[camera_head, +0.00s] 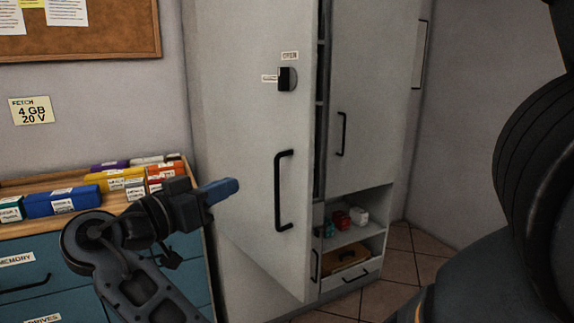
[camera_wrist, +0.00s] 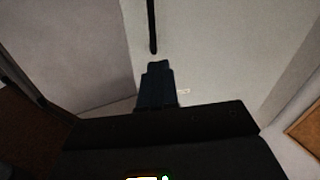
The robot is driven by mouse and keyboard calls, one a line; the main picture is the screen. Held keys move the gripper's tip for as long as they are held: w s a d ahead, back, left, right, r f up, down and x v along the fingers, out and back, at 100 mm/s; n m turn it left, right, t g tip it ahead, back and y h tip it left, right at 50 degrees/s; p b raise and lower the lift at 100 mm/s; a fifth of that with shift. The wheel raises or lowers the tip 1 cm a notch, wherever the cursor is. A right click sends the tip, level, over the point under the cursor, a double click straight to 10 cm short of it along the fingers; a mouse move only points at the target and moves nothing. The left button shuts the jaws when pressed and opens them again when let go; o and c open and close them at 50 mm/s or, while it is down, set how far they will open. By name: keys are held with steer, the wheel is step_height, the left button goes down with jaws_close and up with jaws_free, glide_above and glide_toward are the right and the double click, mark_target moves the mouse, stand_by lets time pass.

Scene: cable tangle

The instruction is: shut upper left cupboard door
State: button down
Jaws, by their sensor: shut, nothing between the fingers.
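The upper left cupboard door (camera_head: 240,130) is a tall grey-white panel that stands ajar, swung out toward me. It carries a black vertical handle (camera_head: 284,190) and a dark latch knob (camera_head: 287,79) with small labels, one reading OPEN. My gripper (camera_head: 222,191) is shut and empty, its blue fingers pointing right toward the door, left of the handle. In the wrist view the shut fingers (camera_wrist: 158,70) face the pale door surface, and a dark bar, probably the handle (camera_wrist: 152,28), lies just beyond their tips. I cannot tell whether the fingers touch the door.
The upper right cupboard door (camera_head: 372,90) looks closed. Below it, an open shelf (camera_head: 350,236) holds small red, green and white items. A blue drawer unit (camera_head: 30,265) with coloured boxes (camera_head: 62,201) stands left, near my arm. Tiled floor (camera_head: 400,270) is free at right.

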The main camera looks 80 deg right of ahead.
step_height(320, 180, up, 2)
steer(key=r+m+g+y, duration=0.1)
steer(key=m+g+y, duration=0.1)
steer(key=m, duration=0.1)
steer(key=p, duration=0.2)
glide_toward(299, 155)
steer(key=shift+m+g, duration=0.3)
steer(key=shift+m, duration=0.1)
steer(key=x, duration=0.5)
steer(key=shift+d+f, duration=0.1)
steer(key=shift+f, duration=0.05)
steer(key=shift+x, duration=0.85)
steer(key=shift+d, duration=0.1)
